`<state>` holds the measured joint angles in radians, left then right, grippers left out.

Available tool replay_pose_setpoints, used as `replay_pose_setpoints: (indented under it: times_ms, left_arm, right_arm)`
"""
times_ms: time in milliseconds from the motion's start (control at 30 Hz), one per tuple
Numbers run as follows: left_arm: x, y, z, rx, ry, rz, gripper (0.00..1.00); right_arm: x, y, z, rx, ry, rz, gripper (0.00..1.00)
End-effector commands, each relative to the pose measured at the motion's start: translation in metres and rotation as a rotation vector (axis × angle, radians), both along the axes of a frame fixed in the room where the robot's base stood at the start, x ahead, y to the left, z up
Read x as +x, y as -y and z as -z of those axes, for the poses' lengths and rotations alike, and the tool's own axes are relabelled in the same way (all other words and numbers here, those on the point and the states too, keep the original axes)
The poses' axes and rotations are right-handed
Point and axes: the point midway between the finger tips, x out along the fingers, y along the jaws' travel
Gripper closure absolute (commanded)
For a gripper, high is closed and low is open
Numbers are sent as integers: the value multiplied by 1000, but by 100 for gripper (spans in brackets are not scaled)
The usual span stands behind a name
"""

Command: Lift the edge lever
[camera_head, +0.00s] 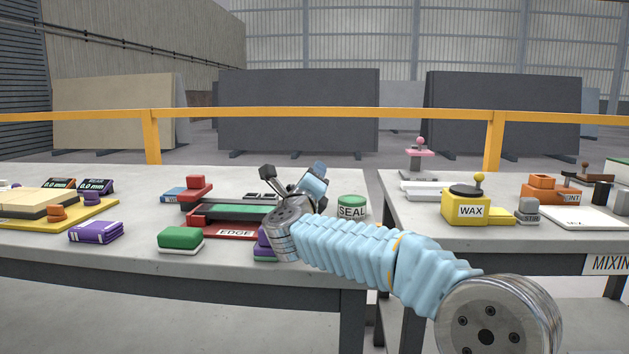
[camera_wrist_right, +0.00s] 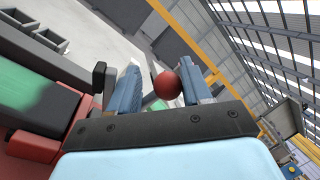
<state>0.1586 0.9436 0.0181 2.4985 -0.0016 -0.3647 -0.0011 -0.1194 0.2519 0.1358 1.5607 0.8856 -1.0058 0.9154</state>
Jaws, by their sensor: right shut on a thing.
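The edge station (camera_head: 235,232) has a red base labelled EDGE, a dark body and a green strip, and sits on the left table. Its red base also fills the left of the right wrist view (camera_wrist_right: 38,150). The red ball knob of the edge lever (camera_wrist_right: 167,85) sits between the two blue fingers in the right wrist view. My right gripper (camera_head: 298,178) is shut on this knob, above the right end of the station. In the head view my gripper and wrist hide the knob and that end. My left gripper is not in view.
A green SEAL tin (camera_head: 351,207) stands just right of my wrist. A green block (camera_head: 181,239) and a purple block (camera_head: 96,231) lie near the front edge. A yellow WAX box (camera_head: 466,207) is on the right table, past a gap. A yellow rail (camera_head: 330,113) runs behind.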

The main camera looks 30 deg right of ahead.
Motion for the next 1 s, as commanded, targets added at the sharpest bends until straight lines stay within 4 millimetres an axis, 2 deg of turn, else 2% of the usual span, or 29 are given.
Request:
replay_pose_setpoints:
  times_ms: [33,600,633,767,1000]
  left_arm:
    - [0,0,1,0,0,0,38]
    - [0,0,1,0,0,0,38]
    - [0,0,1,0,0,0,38]
    - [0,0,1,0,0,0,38]
    - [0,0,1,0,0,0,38]
  right_arm:
    - [3,0,11,-19,-31,3,100]
    - [5,-3,11,-43,-48,-1,100]
    - [5,-3,11,-44,-47,-2,46]
    - [5,-4,11,-43,-46,-5,26]
    - [4,-4,8,-41,-40,-4,26]
